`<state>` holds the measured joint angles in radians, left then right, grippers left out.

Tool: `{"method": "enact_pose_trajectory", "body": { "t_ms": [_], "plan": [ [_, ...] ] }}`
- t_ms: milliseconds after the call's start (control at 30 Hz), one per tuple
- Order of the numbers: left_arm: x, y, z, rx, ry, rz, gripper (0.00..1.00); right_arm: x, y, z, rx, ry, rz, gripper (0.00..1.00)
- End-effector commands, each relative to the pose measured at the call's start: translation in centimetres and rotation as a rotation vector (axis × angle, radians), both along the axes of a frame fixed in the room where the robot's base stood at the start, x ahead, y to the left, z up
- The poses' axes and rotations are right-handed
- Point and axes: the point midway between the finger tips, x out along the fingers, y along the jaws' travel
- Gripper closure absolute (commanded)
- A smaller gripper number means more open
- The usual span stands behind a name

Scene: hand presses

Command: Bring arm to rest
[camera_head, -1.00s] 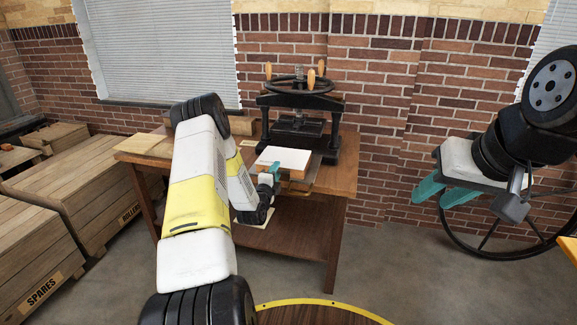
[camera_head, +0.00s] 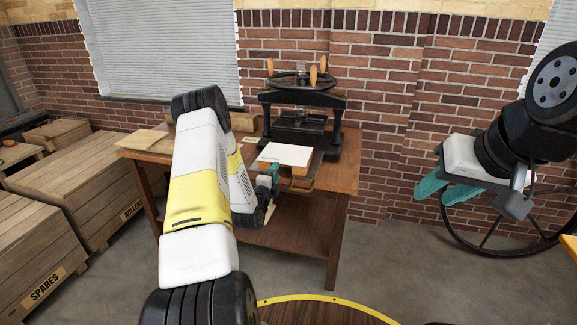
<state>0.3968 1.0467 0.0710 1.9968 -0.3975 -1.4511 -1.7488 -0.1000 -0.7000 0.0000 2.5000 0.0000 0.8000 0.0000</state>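My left arm reaches forward from the bottom of the head view, and its elbow hides part of the wooden table (camera_head: 333,180). My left gripper (camera_head: 275,174) is at the front edge of the table, beside a white-topped block (camera_head: 287,154). Its fingers are small and partly hidden, so I cannot tell whether they grip the block. My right gripper (camera_head: 447,188) hangs at the right over the floor, away from the table. Its two teal fingers are apart, with nothing visible between them.
A black hand press (camera_head: 301,105) with a wheel and wooden handles stands at the back of the table. Wooden crates (camera_head: 47,227) fill the left side. A large spoked wheel (camera_head: 480,245) stands at the right, behind my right gripper. The floor between is clear.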

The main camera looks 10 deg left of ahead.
Motion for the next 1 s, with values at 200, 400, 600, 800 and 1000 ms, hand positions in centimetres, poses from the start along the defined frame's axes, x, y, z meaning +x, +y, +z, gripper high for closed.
{"method": "enact_pose_trajectory", "body": {
  "t_ms": [200, 400, 600, 800, 1000],
  "plan": [
    [1.0, -0.6, 3.4, -0.062, 0.056, -0.015, 0.64, 0.0, 0.0, 0.0, 0.000, 0.000, 0.000, 0.64],
    [0.8, -2.1, 10.8, -0.258, 0.230, -0.002, 0.64, 0.0, 0.0, 0.0, 0.000, 0.000, 0.000, 0.64],
    [-3.1, -3.8, 17.7, -0.497, 0.406, 0.077, 0.64, 0.0, 0.0, 0.0, 0.000, 0.000, 0.000, 0.64],
    [-10.2, -5.8, 23.3, -0.761, 0.563, 0.201, 0.64, 0.0, 0.0, 0.0, 0.000, 0.000, 0.000, 0.64],
    [-19.9, -8.0, 26.9, -1.039, 0.706, 0.353, 0.64, 0.0, 0.0, 0.0, 0.000, 0.000, 0.000, 0.64]
  ]
}}
